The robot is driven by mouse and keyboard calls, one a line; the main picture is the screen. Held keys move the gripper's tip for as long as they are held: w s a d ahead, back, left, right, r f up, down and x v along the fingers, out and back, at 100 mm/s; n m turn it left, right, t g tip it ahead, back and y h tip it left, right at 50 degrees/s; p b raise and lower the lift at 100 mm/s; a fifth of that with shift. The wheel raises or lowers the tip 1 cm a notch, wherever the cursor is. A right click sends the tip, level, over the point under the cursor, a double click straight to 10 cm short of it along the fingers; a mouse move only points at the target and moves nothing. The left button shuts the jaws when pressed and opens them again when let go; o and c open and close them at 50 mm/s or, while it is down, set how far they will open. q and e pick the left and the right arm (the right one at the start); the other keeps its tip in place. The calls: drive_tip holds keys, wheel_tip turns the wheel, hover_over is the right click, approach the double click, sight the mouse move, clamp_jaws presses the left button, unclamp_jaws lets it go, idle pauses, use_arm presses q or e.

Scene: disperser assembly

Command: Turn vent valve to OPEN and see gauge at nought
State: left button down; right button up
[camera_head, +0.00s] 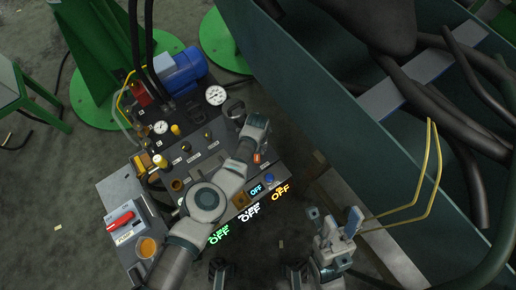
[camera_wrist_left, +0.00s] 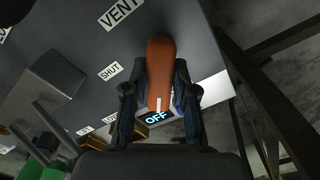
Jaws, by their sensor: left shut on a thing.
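The vent valve's orange handle (camera_wrist_left: 160,62) is between the fingers of my left gripper (camera_wrist_left: 160,100) in the left wrist view. The gripper is shut on it. "VENT" and "SHUT" labels (camera_wrist_left: 110,71) show left of the handle; I cannot see an OPEN label. In the head view, only a small orange part of the handle (camera_head: 257,158) shows beside my left gripper (camera_head: 257,140). A large white gauge (camera_head: 215,95) and a small gauge (camera_head: 160,127) face up; their needles are too small to read. My right gripper (camera_head: 335,222) appears open, right of the panel.
A blue motor (camera_head: 184,72) stands behind the panel. A red-handled switch box (camera_head: 121,222) is at left. Lit "OFF" signs (camera_head: 219,234) line the panel's front. A green-walled bin (camera_head: 345,120) with dark hoses is at right. A bent yellow rod (camera_head: 408,207) extends beside my right gripper.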

use_arm(q)
drive_tip(key=n, duration=0.5)
drive_tip(key=shift+s+f, duration=0.35)
drive_tip(key=shift+s, duration=0.05)
drive_tip(key=shift+d+n, duration=0.15)
drive_tip(key=shift+n, duration=0.85)
drive_tip(key=shift+s, duration=0.1)
drive_tip(key=shift+d+n, duration=0.2)
drive_tip(key=shift+n, duration=0.1)
drive_tip(key=c, duration=0.9)
unclamp_jaws()
drive_tip(key=shift+w+r, duration=0.15)
drive_tip(key=shift+w, duration=0.05)
drive_tip(key=shift+w+a+r, duration=0.1)
drive_tip(key=shift+a, duration=0.15)
